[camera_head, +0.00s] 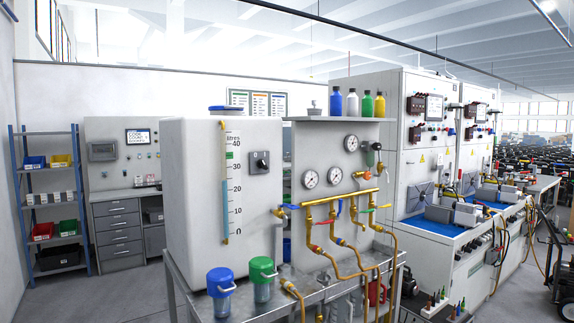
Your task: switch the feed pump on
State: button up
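A white tank (195,190) with a litre scale stands on a metal bench at the centre. A small dark panel with a rotary knob (260,161) sits on the tank's right face; it may be the pump switch, but its label is too small to read. The knob's setting cannot be told. Brass pipes (340,196) with coloured valve handles run to the right of the tank. The pump itself cannot be made out. My gripper is not in view.
The bench (199,303) carries a blue-lidded jar (221,290) and a green-lidded jar (263,278) in front of the tank. White test cabinets (417,150) stand at right. Open floor (125,300) lies at left, before a blue shelf rack (17,200).

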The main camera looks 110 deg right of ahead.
aim_at(261, 164)
jog(key=z, duration=3.55)
